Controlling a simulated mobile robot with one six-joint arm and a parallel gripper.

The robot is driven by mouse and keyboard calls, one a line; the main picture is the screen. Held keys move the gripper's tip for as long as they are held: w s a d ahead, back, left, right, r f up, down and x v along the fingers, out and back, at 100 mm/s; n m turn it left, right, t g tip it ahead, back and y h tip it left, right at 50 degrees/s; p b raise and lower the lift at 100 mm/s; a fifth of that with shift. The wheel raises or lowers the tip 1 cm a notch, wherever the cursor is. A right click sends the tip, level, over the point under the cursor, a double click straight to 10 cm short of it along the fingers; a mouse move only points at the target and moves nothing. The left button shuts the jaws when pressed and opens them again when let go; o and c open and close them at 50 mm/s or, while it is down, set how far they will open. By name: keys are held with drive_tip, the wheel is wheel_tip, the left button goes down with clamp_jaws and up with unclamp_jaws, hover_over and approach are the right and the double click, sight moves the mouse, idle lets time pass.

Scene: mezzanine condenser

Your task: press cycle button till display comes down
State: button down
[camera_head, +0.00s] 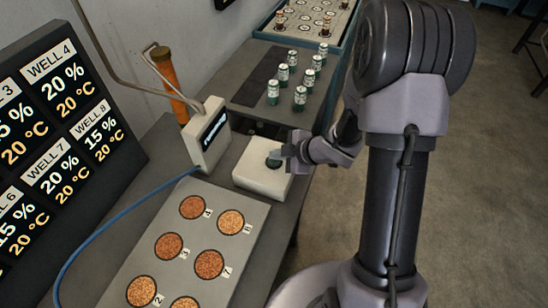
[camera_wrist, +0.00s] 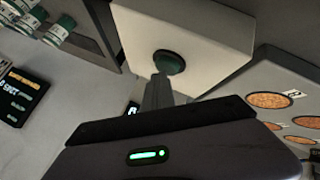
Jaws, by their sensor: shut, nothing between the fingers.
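A dark green round button (camera_wrist: 170,62) sits on top of a white box (camera_head: 258,180) on the bench; the box also shows in the wrist view (camera_wrist: 190,25). My gripper (camera_head: 284,153) is shut and empty, with its fingertips at the button. In the wrist view the fingertips (camera_wrist: 160,80) overlap the button's lower edge; I cannot tell whether they touch or press it. A large black display board (camera_head: 65,130) at the left lists wells with percentages and temperatures; Well 4 reads 20 % and 20 °C, Well 8 reads 15 % and 20 °C.
A grey plate (camera_head: 190,270) with several numbered granule-filled wells lies in front. A blue cable (camera_head: 110,215) crosses the bench.

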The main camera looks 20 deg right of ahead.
sight(277, 162)
drive_tip(key=shift+r+p, duration=0.85)
drive_tip(key=shift+r, duration=0.1)
wheel_tip(277, 162, up, 5)
drive_tip(key=p, duration=0.4)
drive_tip(key=shift+p, duration=0.35)
